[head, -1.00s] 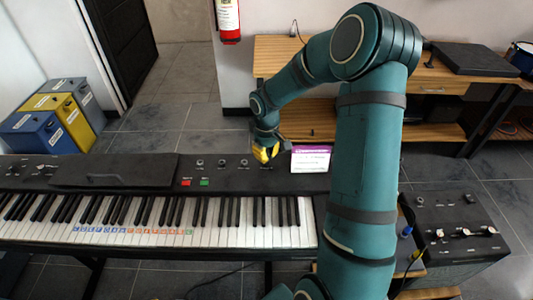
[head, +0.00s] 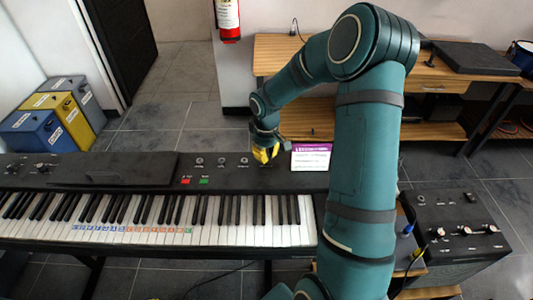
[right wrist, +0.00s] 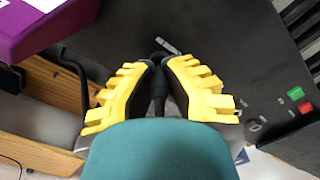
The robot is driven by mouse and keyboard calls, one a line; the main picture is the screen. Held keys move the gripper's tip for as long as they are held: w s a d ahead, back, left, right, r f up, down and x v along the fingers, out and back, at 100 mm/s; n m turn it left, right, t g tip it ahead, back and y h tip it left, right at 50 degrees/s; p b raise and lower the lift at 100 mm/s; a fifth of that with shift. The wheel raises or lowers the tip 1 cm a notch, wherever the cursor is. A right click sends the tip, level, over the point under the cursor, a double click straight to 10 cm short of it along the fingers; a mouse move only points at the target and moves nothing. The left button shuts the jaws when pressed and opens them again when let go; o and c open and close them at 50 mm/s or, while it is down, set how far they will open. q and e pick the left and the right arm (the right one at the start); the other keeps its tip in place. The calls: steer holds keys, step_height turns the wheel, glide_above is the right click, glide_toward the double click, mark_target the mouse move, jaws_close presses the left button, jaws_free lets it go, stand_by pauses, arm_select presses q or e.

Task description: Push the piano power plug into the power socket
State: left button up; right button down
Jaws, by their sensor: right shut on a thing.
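The piano (head: 120,190) stands across the front left in the head view. My right gripper (head: 265,154) is at the back edge of the piano's black top panel, pointing down. In the right wrist view its yellow fingers (right wrist: 158,75) are shut on a slim black piece, which appears to be the power plug (right wrist: 158,98). The plug's tip meets or hovers over the dark panel beside a small pale marking (right wrist: 167,46). The socket is hidden or too small to make out, so I cannot tell whether the plug is in it. My left gripper is out of view.
A purple-and-white box (head: 311,158) stands close to the right of the gripper. Red and green buttons (head: 195,181) lie on the panel to its left. A wooden bench (head: 300,85) is behind, and a black amplifier-like box (head: 455,235) is at right.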

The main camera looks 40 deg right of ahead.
steer(key=shift+f+b, duration=0.4)
steer(key=shift+f, duration=0.2)
stand_by(0.3)
steer(key=c, duration=1)
jaws_free()
steer(key=shift+r, duration=0.1)
step_height(320, 180, up, 12)
steer(key=shift+f, duration=0.1)
